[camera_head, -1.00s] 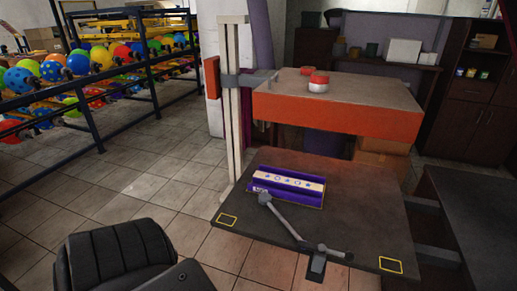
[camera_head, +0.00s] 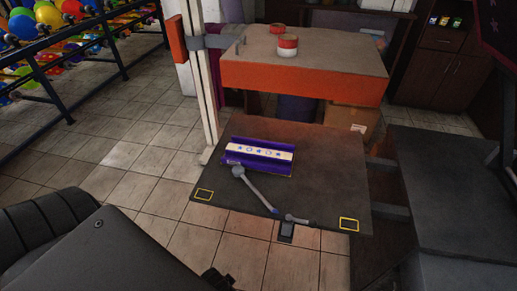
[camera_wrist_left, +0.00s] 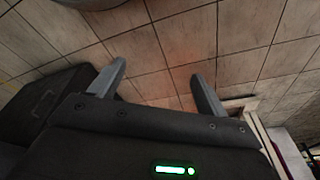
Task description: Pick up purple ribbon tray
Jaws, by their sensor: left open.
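The purple ribbon tray (camera_head: 262,167), with a white strip of blue markings along it, lies on the dark lower platform (camera_head: 325,190) of the orange press. A grey lever (camera_head: 254,190) reaches across the platform just in front of it. My left gripper (camera_wrist_left: 160,82) is open and empty in the left wrist view, with tiled floor behind its fingers. In the head view only a dark part of my left arm shows at the bottom left, well apart from the tray. My right gripper is not in view.
The orange upper block (camera_head: 300,82) of the press overhangs the back of the platform, with a red and white roll (camera_head: 288,46) on top. A pale post (camera_head: 205,85) stands left of the tray. A dark table (camera_head: 450,185) is at right. Balloon racks (camera_head: 75,60) stand at far left.

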